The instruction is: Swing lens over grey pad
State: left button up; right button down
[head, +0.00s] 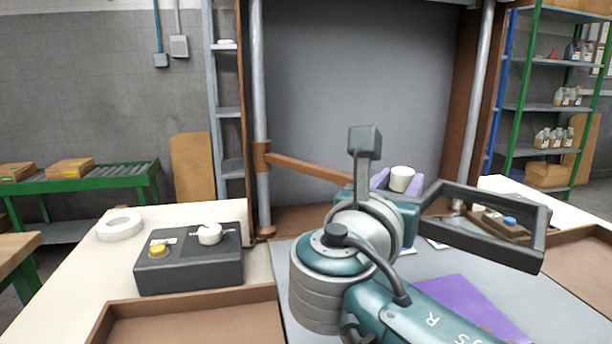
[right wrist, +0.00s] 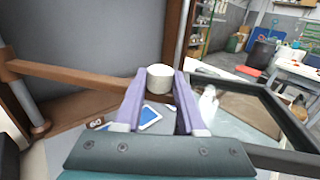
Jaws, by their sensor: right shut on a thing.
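A brown swing arm (head: 310,168) reaches right from a clamp on the left silver post and passes behind my right wrist. My right gripper (head: 398,180) has purple fingers, shut on a white round knob (head: 402,178). In the right wrist view the knob (right wrist: 160,77) sits between the fingertips, and the brown arm (right wrist: 65,82) runs toward it from the left. My left gripper is out of view.
A dark box (head: 190,275) with white and yellow knobs and a white ring (head: 120,224) stand at left. A purple sheet (head: 460,303) lies under my right forearm. Brown trays (head: 190,296) edge the bench front. A grey panel (head: 345,80) stands behind.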

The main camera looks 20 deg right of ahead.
jog(key=shift+a+r, duration=0.1)
jog(key=c, duration=0.8)
grip_release()
jog(key=shift+a, duration=0.1)
jog(key=shift+c, duration=0.2)
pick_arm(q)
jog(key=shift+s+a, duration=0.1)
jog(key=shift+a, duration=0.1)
pick_arm(e)
jog(key=o, duration=0.3)
jog(key=shift+s, duration=0.1)
jog(key=shift+o, duration=0.2)
jog(key=v, duration=1)
